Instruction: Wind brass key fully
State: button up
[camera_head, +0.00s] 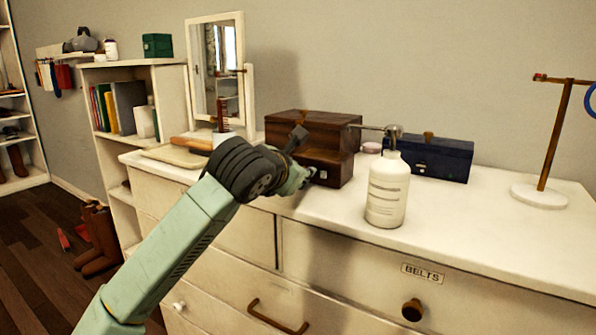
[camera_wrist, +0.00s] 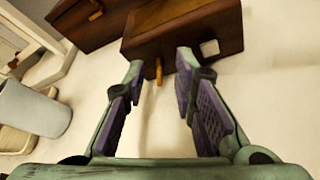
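A dark wooden box (camera_head: 312,128) stands on the white dresser, with a lower block and a small white label at its front right. In the wrist view, a small brass-coloured piece (camera_wrist: 158,71), possibly the key, sticks out from the near face of the wooden block (camera_wrist: 190,28). My gripper (camera_wrist: 161,76) is open, its two fingers apart, one on each side of this piece in the picture. I cannot tell whether either finger touches it. In the head view, my gripper (camera_head: 298,178) is at the box's front and hides this piece.
A white pump bottle (camera_head: 388,190) stands right of the box, with a dark blue box (camera_head: 440,158) behind it. A white cup (camera_head: 222,138) and a mirror (camera_head: 216,68) stand left. The dresser top (camera_head: 480,215) is clear at the front right.

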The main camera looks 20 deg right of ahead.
jog(key=v, duration=1.2)
jog(key=shift+r, duration=0.1)
jog(key=shift+c, duration=0.4)
